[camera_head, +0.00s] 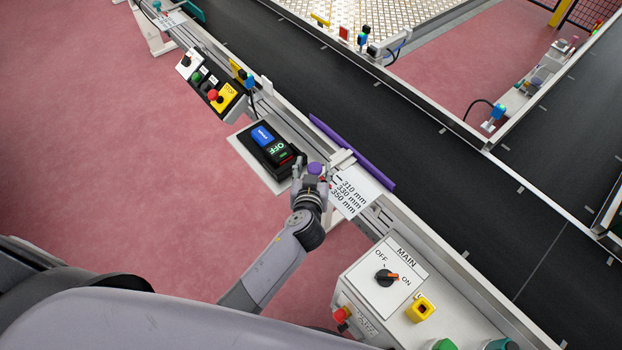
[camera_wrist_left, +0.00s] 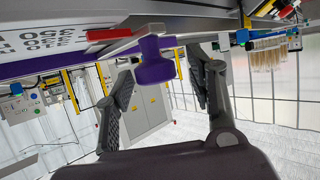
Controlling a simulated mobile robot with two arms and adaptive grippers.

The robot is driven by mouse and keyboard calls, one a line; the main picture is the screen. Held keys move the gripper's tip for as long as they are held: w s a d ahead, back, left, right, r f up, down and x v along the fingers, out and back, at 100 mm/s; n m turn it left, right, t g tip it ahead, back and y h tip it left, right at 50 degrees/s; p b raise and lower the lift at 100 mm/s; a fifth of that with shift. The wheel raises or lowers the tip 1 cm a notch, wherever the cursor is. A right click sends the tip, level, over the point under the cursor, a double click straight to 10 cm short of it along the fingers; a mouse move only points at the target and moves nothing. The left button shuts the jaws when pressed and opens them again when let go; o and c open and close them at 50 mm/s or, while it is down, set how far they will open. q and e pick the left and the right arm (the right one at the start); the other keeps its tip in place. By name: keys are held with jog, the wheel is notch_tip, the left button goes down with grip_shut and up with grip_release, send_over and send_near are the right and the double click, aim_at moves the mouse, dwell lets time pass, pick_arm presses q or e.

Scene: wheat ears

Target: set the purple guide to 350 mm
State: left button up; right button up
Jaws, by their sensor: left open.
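The purple guide rail (camera_head: 352,152) runs along the near edge of the dark conveyor. Its purple knob (camera_head: 316,168) sticks out on the near side, beside a white scale plate (camera_head: 368,201) marked 310, 330 and 350 mm. My left gripper (camera_head: 311,174) is at the knob. In the left wrist view the knob (camera_wrist_left: 155,66) shows between the two spread fingers, with no clear contact. A red pointer (camera_wrist_left: 108,34) sits beside the scale plate there; which mark it points to I cannot tell. My right gripper is not in view.
A MAIN switch box (camera_head: 388,277) stands nearer at the right. A panel with a yellow STOP plate (camera_head: 228,92) is farther left. Pink floor (camera_head: 120,150) is clear.

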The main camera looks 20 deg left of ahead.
pick_arm(q)
jog(key=v, duration=1.1)
jog(key=shift+s, duration=0.1)
jog(key=s+f+m+g+h, duration=0.15)
jog(key=s+f, duration=0.25)
jog(key=f, duration=0.6)
jog(key=s+f+m+g, duration=0.25)
jog(key=s+f, duration=0.25)
jog(key=f, duration=0.4)
jog(key=s+f+m+g+h, duration=0.1)
jog(key=s+f+g, duration=0.25)
jog(key=f, duration=0.65)
jog(key=s+a+f+g, duration=0.1)
jog(key=s+a+f, duration=0.2)
jog(key=s, duration=0.4)
jog(key=s+a+f+g, duration=0.2)
jog(key=s+a+f, duration=0.2)
jog(key=s+f, duration=0.2)
jog(key=s+a+f+g, duration=0.2)
jog(key=s+a+f, duration=0.2)
jog(key=s, duration=0.6)
jog(key=shift+a+f, duration=0.15)
jog(key=shift+f, duration=0.6)
